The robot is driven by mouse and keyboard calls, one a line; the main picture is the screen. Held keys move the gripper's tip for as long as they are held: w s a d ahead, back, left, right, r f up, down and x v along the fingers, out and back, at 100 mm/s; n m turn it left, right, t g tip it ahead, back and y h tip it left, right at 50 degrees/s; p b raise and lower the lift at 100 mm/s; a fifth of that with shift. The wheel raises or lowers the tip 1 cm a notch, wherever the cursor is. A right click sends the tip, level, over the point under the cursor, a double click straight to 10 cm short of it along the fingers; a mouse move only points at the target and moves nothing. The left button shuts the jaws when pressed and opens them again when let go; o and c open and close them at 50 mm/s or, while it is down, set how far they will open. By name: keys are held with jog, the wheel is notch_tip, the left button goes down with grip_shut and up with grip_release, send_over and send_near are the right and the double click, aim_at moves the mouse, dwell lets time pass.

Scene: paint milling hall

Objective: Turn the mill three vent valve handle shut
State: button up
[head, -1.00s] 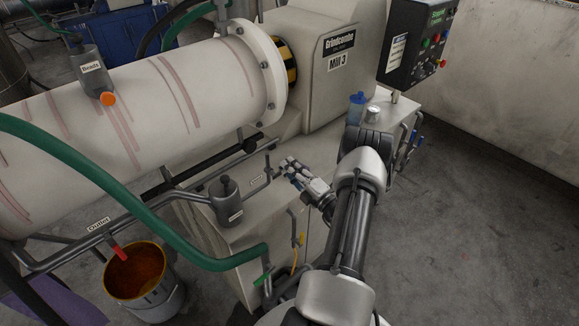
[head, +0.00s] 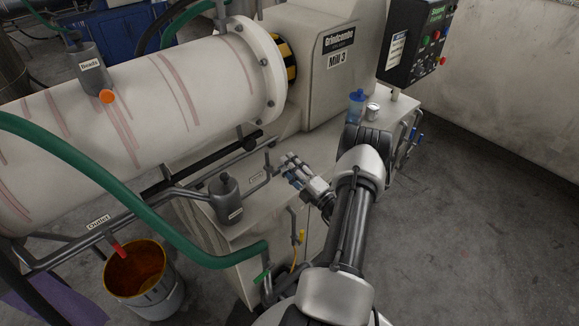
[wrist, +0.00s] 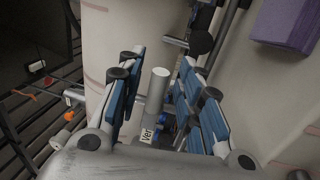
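The Mill 3 housing (head: 330,75) stands behind my gripper. The vent label (head: 257,179) lies on the machine top beside a thin grey vent pipe (head: 269,166). My gripper (head: 285,162) is just right of that pipe. In the wrist view my gripper (wrist: 161,72) is open, its blue-padded fingers on both sides of an upright grey pipe stub (wrist: 158,88). A partly hidden label (wrist: 147,134) starting "Ve" is below the stub. A small blue part (wrist: 165,121) shows low between the fingers; I cannot tell whether it is the valve handle. Contact is not clear.
A grey pot (head: 227,198) stands left of my gripper. A green hose (head: 150,218) crosses the front. A bucket (head: 170,302) stands under the outlet. A control box (head: 416,42) is at the upper right; floor is clear right.

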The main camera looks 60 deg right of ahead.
jog(key=v, duration=1.2)
dwell(0.5)
